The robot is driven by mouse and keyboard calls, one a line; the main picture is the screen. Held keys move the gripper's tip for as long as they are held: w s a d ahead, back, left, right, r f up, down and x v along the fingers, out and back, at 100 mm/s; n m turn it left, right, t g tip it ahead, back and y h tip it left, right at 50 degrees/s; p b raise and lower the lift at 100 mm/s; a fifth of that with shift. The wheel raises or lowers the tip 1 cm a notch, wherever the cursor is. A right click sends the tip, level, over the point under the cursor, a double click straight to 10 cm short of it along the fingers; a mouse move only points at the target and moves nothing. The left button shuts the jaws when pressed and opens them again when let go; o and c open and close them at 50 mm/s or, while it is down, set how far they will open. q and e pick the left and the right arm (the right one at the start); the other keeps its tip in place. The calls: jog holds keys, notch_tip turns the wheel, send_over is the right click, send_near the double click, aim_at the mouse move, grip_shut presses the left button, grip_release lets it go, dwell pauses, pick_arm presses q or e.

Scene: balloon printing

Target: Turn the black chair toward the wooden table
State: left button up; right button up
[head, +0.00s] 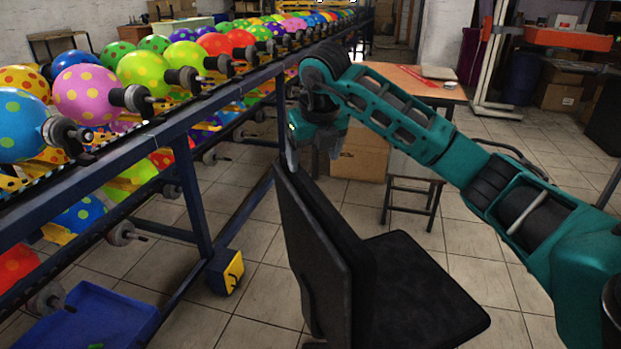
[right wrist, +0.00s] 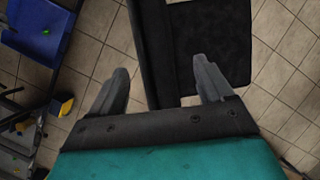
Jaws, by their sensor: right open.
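The black chair (head: 325,250) stands in the lower middle of the head view. Its backrest is on the left and its seat (head: 415,290) extends to the right. The wooden table (head: 415,83) is behind it, partly hidden by my right arm. My right gripper (head: 305,160) is at the top edge of the backrest, pointing down. My left gripper is not in view.
A dark metal rack (head: 190,190) with several bright balloons runs along the left, close to the backrest. A blue tray (head: 95,318) is at lower left. A small stool (head: 412,190) stands behind the seat. Tiled floor right of the stool is clear.

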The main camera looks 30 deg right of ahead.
aim_at(310, 182)
jog(key=x, duration=0.6)
jog(key=shift+w+f+b, duration=0.1)
jog(key=shift+f+b, duration=0.05)
jog(key=shift+b, duration=0.15)
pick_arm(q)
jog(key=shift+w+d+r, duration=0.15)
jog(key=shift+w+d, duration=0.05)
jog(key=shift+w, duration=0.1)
pick_arm(e)
jog(key=shift+w+f, duration=0.2)
jog(key=shift+f, duration=0.3)
jog(key=shift+c, duration=0.4)
jog(key=c, duration=0.9)
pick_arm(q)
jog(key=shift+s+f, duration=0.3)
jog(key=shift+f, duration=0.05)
pick_arm(e)
grip_shut()
